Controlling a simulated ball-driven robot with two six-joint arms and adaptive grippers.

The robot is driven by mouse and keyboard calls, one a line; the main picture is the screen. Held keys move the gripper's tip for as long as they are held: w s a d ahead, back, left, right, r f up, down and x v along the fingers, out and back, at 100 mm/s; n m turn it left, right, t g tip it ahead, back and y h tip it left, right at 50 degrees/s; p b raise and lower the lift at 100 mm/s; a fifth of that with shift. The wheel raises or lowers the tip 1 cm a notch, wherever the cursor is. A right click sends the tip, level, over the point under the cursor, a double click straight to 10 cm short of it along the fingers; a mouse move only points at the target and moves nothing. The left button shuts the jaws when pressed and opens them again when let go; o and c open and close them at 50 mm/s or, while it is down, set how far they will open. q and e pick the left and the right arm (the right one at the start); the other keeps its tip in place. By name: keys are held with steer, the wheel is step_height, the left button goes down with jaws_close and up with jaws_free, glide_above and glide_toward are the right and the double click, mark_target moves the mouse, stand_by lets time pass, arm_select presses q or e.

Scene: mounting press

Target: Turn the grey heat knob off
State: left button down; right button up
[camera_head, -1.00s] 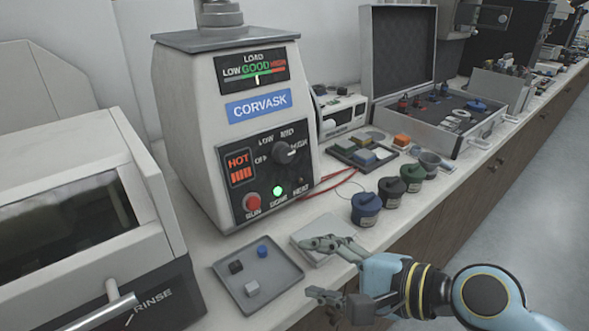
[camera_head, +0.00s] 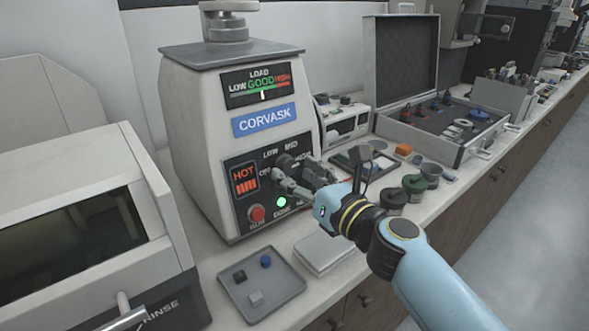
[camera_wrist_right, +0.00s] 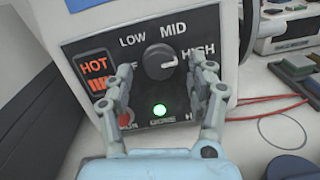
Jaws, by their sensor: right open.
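The grey heat knob (camera_wrist_right: 158,60) sits on the black panel of the CORVASK press, among the labels OFF, LOW, MID and HIGH. Its pale mark points right, toward HIGH. In the head view the knob (camera_head: 285,161) is partly hidden by my right gripper (camera_head: 292,168). In the right wrist view, my right gripper (camera_wrist_right: 158,82) is open, with one finger on each side below the knob. I see a gap between each finger and the knob. My left gripper is not in view.
A lit green lamp (camera_wrist_right: 160,110) and a red RUN button (camera_head: 257,213) are below the knob. A HOT display (camera_head: 243,179) glows at left. A tray (camera_head: 292,284) with small blocks and a pale flat block (camera_head: 322,252) lie in front. Dark jars (camera_head: 392,197) stand at right.

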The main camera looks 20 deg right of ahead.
steer(key=shift+w+a, duration=0.2)
steer(key=shift+w, duration=0.35)
steer(key=c, duration=1.1)
steer(key=shift+c, duration=0.2)
